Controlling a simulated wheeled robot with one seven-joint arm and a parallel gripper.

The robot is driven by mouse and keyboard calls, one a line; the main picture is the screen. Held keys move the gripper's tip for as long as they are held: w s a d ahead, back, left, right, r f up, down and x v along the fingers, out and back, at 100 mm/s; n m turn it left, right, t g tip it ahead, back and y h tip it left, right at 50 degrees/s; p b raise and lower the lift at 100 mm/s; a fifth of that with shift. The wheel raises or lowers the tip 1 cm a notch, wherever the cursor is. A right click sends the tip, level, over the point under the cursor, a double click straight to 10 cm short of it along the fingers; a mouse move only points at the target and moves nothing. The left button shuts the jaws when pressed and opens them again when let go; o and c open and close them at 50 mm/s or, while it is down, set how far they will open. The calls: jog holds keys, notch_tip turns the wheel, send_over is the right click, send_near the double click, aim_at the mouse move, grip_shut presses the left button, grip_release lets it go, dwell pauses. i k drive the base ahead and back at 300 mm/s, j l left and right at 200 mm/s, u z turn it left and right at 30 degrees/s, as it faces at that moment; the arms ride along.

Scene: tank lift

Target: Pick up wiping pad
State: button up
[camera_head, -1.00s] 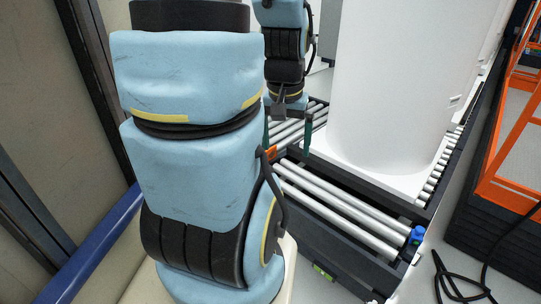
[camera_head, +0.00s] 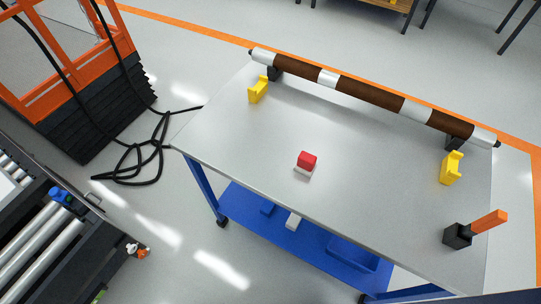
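A small block with a red top and a white base (camera_head: 307,161), which looks like the wiping pad, sits on the grey top of a work table (camera_head: 370,180). It stands near the middle of the table's near edge, with clear surface around it. My gripper and arm are not in view, so I cannot see whether the gripper is open or shut.
A brown and white roller (camera_head: 365,93) lies along the table's far edge on black supports. Yellow brackets stand at left (camera_head: 258,90) and right (camera_head: 451,168). An orange-handled tool (camera_head: 488,221) sits in a black holder. Cables (camera_head: 140,155) and a roller conveyor (camera_head: 40,235) are left.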

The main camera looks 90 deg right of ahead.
aim_at(306, 165)
jog(key=z, duration=0.4)
jog(key=k+z, duration=0.1)
jog(key=z, duration=0.7)
jog(key=k+l+z, duration=0.1)
jog(key=z, duration=0.3)
jog(key=l+z, duration=0.1)
jog(key=z, duration=0.3)
